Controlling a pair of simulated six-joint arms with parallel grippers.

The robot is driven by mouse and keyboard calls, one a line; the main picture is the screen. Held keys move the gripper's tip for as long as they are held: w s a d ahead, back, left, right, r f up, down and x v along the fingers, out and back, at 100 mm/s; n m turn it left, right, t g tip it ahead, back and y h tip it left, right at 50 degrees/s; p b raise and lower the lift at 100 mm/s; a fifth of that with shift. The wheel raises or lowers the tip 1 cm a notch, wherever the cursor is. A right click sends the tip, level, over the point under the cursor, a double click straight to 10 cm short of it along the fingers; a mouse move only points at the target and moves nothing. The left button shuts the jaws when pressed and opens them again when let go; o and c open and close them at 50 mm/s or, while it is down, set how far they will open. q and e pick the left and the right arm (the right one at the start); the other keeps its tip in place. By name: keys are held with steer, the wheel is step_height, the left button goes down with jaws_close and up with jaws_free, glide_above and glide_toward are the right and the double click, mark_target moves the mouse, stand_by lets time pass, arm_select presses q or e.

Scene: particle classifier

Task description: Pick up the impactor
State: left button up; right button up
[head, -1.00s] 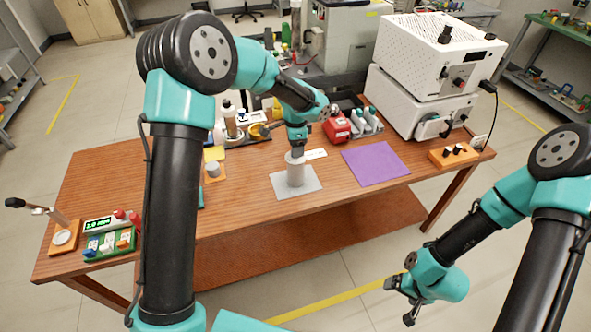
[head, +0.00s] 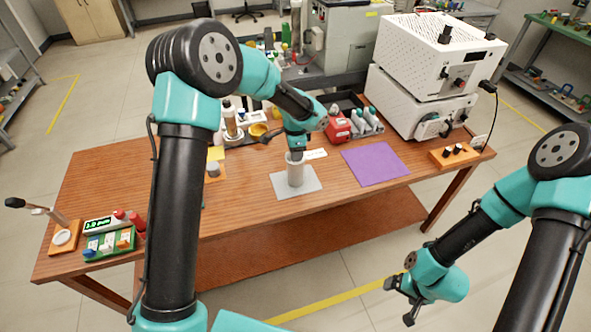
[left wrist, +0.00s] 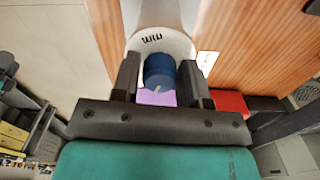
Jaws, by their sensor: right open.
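The impactor appears to be the pale grey upright cylinder (head: 296,174) standing on a grey mat (head: 312,183) in the middle of the table. My left gripper (head: 297,157) points down at its top. In the left wrist view a pale round body (left wrist: 180,42) with dark lettering shows beyond the fingers, and a dark blue round knob (left wrist: 158,70) sits between the two fingertips. The fingers are very close to the knob's sides; I cannot tell whether they press on it. My right gripper (head: 401,299) is open and empty, in front of the table and well away from the cylinder.
A purple mat (head: 376,163) lies bare to the right. Behind stand a red device (head: 338,129) and white stacked instruments (head: 424,75). A green tray (head: 108,244) and a small display (head: 99,225) are at the left. The front middle of the table is mostly clear.

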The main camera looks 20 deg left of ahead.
arm_select(q)
jaws_close()
stand_by(0.3)
steer(key=shift+r, duration=0.15)
steer(key=shift+r, duration=1.8)
steer(key=shift+s+d+f, duration=0.1)
steer(key=shift+s+d, duration=0.05)
steer(key=shift+s, duration=0.15)
steer(key=s+d+r, duration=0.1)
steer(key=s+d, duration=0.3)
steer(key=s, duration=1)
steer(key=shift+s+r, duration=0.2)
steer(key=shift+s, duration=0.15)
